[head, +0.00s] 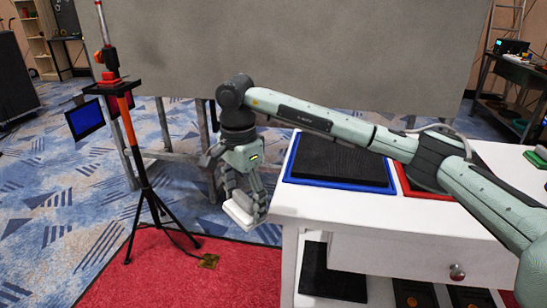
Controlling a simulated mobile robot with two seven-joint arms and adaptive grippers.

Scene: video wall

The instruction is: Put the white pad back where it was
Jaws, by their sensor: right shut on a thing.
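My right gripper (243,196) hangs from the arm that comes in from the right. It points down and is shut on the white pad (239,212), a small pale block between its fingertips. The pad is in the air just left of the white table's near left corner. The fingers cover part of the pad. My left gripper does not show in the head view.
The white table (310,206) bears a blue-rimmed tray (338,184) with a dark inside and a red-rimmed tray (409,186), partly behind my arm. A black tripod (150,190) stands at left on the red carpet (215,275). A large grey panel (300,50) stands behind.

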